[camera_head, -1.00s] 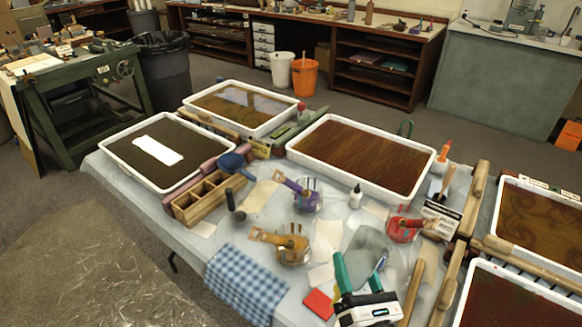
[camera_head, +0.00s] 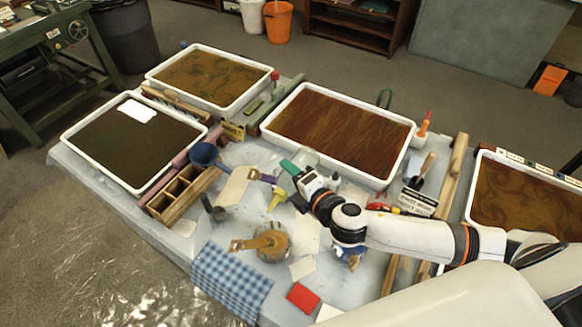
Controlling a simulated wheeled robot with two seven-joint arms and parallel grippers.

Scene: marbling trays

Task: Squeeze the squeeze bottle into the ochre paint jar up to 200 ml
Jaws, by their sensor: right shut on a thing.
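The ochre paint jar (camera_head: 272,248) stands in the front middle of the table, with an ochre-stained tool lying across its mouth. My right gripper (camera_head: 290,176) is above the table, behind the jar in the picture. It is shut on the squeeze bottle, a pale body with a yellow nozzle (camera_head: 275,201). The bottle is tilted with its nozzle down and to the left, apart from the ochre jar. My gripper hides much of the bottle, and I cannot read any fill level. My left gripper is not in view.
Marbling trays (camera_head: 266,128) stand at the back and right. A wooden divided box (camera_head: 160,203), a blue funnel (camera_head: 204,154) and a purple-handled tool (camera_head: 262,177) are nearby. A checked cloth (camera_head: 229,283) hangs over the front edge; a red card (camera_head: 303,297) lies right of it.

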